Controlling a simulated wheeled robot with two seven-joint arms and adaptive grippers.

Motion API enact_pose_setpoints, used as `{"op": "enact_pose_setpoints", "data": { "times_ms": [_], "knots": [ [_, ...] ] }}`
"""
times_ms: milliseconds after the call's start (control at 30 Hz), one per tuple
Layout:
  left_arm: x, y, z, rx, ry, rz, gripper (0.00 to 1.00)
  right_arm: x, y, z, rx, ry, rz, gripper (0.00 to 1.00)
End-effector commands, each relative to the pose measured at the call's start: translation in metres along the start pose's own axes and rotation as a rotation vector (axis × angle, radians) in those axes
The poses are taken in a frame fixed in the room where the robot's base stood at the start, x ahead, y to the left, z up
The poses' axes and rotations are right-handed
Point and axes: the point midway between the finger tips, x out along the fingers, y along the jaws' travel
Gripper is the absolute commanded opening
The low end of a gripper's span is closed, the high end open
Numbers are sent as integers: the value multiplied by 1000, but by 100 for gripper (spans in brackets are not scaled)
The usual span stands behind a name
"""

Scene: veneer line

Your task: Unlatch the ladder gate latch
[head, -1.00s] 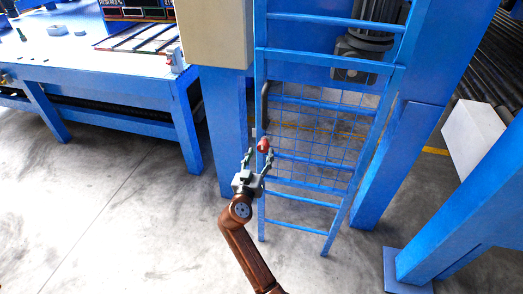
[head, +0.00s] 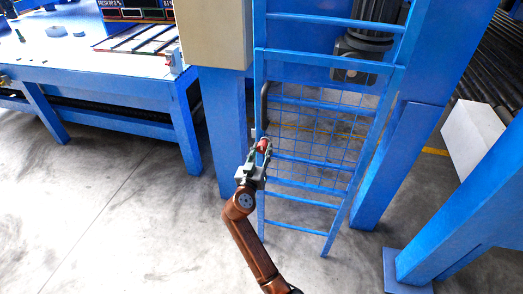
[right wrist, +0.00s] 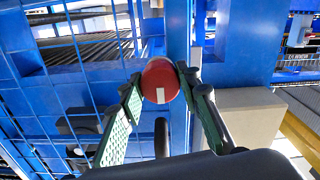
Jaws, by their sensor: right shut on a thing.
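The blue ladder gate (head: 309,157) with its wire mesh stands in the middle of the head view, between the ladder's rails. The latch's red knob (head: 264,145) sits at the gate's left edge. It shows large in the right wrist view (right wrist: 160,80) as a rounded red knob with a white mark. My right gripper (head: 261,151) is shut on the red knob, with a green-padded finger on each side of it. A dark vertical handle (head: 265,100) is on the gate's left side above the knob. My left gripper is not in view.
A blue worktable (head: 100,82) stands at the left. A beige box (head: 215,35) is mounted beside the ladder's left rail. Blue posts (head: 390,165) and a white block (head: 473,135) stand at the right. The floor in front is clear.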

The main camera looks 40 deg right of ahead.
Motion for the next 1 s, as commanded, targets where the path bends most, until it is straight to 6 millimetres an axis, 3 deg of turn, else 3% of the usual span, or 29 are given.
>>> {"op": "enact_pose_setpoints", "data": {
  "times_ms": [200,567,1000],
  "knots": [
    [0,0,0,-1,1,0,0,0,0,0,0,0,0,7],
    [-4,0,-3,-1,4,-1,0,0,0,-1,-59,1,0,7],
    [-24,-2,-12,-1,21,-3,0,0,1,-3,-404,1,0,7]
  ]
}}
